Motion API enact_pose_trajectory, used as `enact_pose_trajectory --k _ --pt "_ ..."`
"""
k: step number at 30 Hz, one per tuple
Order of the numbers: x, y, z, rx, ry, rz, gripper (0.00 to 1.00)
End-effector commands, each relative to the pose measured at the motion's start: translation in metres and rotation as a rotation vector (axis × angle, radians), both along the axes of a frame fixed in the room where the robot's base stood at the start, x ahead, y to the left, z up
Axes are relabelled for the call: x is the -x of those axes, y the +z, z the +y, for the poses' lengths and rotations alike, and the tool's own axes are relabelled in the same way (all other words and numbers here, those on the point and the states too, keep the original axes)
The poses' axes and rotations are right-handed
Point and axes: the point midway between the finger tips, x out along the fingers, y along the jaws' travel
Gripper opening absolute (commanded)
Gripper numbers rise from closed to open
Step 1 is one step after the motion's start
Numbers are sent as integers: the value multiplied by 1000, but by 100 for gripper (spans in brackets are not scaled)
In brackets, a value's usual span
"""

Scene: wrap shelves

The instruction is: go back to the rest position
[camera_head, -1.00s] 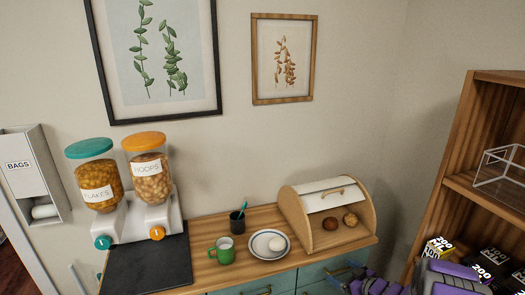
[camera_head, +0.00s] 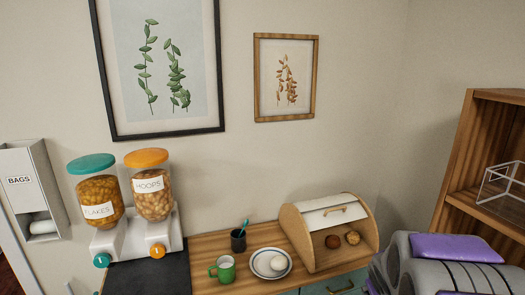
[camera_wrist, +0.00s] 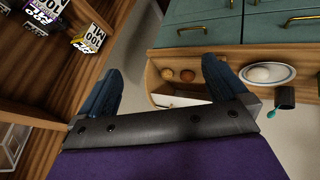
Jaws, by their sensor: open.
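My gripper (camera_wrist: 160,88) shows in the wrist view with its two dark blue fingers spread wide apart and nothing between them. Past the fingers are the wooden shelf on one side and the counter on the other. In the head view my purple and grey arm (camera_head: 450,262) is folded at the lower right, in front of the wooden shelf. The gripper's fingers are not visible in the head view.
A wooden counter (camera_head: 210,246) holds a bread box (camera_head: 300,235) with two rolls, a plate (camera_head: 259,265) with an egg, a green mug (camera_head: 225,268) and a dark cup (camera_head: 238,241). Cereal dispensers (camera_head: 130,230) stand left. A wooden shelf (camera_head: 460,150) stands right, with boxes (camera_wrist: 88,38).

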Motion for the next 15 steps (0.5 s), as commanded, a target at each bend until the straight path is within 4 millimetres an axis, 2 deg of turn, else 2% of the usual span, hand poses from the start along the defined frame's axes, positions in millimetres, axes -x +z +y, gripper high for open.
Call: enact_pose_trajectory --k 1,6,11,15 --pt "19 9 10 -10 -26 28 100" --pt "91 23 44 -67 -114 160 100" --pt "164 32 84 -146 -162 293 100" --pt "231 36 123 -226 -177 422 100"
